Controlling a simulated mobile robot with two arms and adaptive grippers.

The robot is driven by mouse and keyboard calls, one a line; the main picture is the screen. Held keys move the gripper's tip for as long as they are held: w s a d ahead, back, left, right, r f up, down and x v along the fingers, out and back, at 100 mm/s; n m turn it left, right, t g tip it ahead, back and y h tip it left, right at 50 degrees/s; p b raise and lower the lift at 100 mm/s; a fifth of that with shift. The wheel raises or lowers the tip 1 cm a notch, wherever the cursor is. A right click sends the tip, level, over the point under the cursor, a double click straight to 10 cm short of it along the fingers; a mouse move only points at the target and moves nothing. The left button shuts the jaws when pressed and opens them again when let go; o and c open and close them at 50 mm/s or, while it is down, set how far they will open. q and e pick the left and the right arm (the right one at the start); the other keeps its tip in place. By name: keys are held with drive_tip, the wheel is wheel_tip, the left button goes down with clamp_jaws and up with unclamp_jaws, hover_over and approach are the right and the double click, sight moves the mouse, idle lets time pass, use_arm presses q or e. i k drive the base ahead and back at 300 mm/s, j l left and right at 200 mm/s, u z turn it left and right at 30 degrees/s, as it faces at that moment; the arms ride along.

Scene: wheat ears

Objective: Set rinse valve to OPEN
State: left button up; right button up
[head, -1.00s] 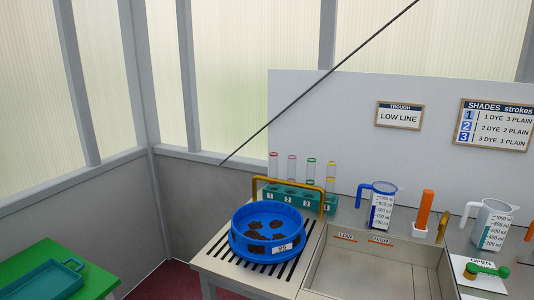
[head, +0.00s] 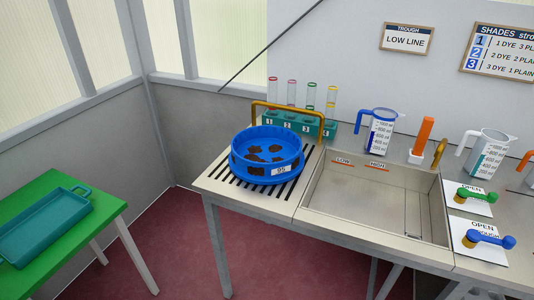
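Two valves with lever handles stand on white cards at the right of the bench in the head view. One has a green lever (head: 485,197) on an orange-brown hub, and its card (head: 482,209) reads OPEN at the top. The other, nearer, has a blue lever (head: 492,239) on a similar hub, and its card (head: 489,257) also reads OPEN, with a partly hidden word that looks like TROUGH. Both levers point right. I cannot read the word rinse on either card. Neither of my grippers is in view.
An empty-looking trough (head: 400,179) with LOW and HIGH marks lies left of the valves. Measuring jugs (head: 380,127) and a test-tube rack (head: 297,115) stand behind. A green table (head: 105,212) with a teal tray is at left.

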sight(492, 198)
drive_tip(key=z, duration=1.5)
